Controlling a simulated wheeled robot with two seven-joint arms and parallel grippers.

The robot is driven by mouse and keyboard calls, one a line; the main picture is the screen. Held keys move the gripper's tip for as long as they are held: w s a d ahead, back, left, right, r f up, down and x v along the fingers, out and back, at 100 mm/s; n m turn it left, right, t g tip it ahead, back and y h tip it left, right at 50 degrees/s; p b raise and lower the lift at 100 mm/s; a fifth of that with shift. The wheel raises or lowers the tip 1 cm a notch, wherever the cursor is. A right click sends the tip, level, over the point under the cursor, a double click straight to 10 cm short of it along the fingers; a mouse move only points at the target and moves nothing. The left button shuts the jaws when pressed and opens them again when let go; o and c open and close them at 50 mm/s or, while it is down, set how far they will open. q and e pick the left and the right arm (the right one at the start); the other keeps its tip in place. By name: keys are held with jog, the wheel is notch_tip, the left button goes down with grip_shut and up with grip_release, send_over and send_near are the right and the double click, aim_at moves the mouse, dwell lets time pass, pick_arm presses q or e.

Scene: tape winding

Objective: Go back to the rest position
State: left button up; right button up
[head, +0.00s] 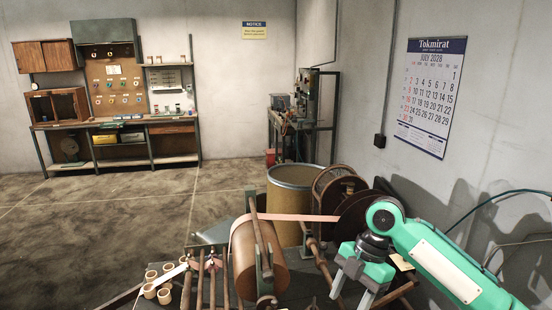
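My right arm comes in from the right, and its gripper (352,294) points down at the front of the winding machine. Its two grey fingers stand apart with nothing visible between them. A pink tape band (305,217) runs across the machine from the large brown roller (268,268) toward the dark reel (358,212) at the right. A spoked wooden wheel (332,188) stands behind the band. My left gripper is not in view.
Several small cream rolls (150,291) stand at the left end of the machine, by a white strip. A large drum (288,205) stands behind it. A workbench (115,124) is at the far wall, with open floor between. A wall with a calendar (431,95) borders the right.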

jog(key=s+a+f+m+t+y, duration=0.1)
jog(key=s+a+f+m+t, duration=0.1)
jog(key=s+f+m, duration=0.5)
jog(key=s+a+f+m+t, duration=0.2)
jog(key=s+a+f+m, duration=0.15)
jog(key=f, duration=0.65)
jog(key=s+d+f+m+t+h, duration=0.1)
jog(key=s+d+f+m+h, duration=0.15)
jog(key=s+d+m, duration=0.45)
jog(key=s+d+f+m+t+h, duration=0.1)
jog(key=s+d+f+m+h, duration=0.15)
jog(key=s+d+m, duration=0.5)
notch_tip(320, 180, down, 31)
jog(key=s+a+n+g, duration=0.1)
jog(key=a+n, duration=0.1)
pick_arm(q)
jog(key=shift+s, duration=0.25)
pick_arm(e)
jog(key=s+d+f, duration=0.2)
jog(key=s+f, duration=0.8)
jog(key=s+d+f+g, duration=0.1)
jog(key=s+d+f, duration=0.1)
jog(key=s+f, duration=0.8)
jog(key=shift+f+n+g, duration=0.2)
jog(key=shift+n+g, duration=0.1)
